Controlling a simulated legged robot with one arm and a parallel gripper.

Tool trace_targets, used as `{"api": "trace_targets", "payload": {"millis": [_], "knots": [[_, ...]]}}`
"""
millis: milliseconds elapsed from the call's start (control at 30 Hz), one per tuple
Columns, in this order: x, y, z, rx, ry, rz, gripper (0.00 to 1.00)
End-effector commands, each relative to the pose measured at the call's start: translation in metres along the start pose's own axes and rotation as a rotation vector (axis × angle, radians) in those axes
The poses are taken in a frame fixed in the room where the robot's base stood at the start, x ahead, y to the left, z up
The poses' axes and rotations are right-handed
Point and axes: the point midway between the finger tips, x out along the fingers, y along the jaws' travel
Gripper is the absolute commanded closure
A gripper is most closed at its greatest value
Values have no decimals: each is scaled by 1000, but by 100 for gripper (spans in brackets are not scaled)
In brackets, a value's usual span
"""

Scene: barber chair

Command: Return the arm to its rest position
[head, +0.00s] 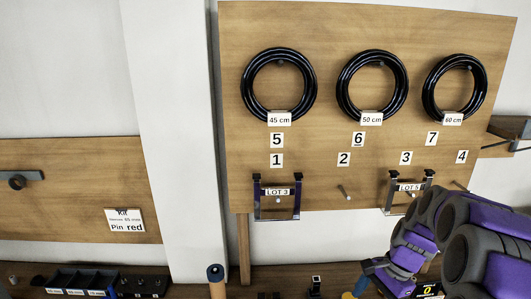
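My arm is purple and dark grey and reaches in from the lower right in the head view. My gripper (374,268) is at its far end, low in the picture, in front of the bench and below the wooden board (330,120). Its fingers are small and partly turned away, so I cannot tell whether they are open or shut.
Black hose coils (279,85) hang on the board, with numbered labels below. Brackets marked LOT 3 (277,204) and LOT 5 (393,208) hang lower.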

Motion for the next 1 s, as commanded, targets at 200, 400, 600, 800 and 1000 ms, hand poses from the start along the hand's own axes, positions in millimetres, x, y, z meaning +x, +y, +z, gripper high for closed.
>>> {"api": "trace_targets", "payload": {"millis": [200,400,600,800,1000], "knots": [[2,18,50,-183,24,47,12],[6,40,90,-345,47,90,12],[12,66,125,-505,68,135,12],[21,97,155,-661,85,180,12],[32,130,178,-813,103,226,12]]}}
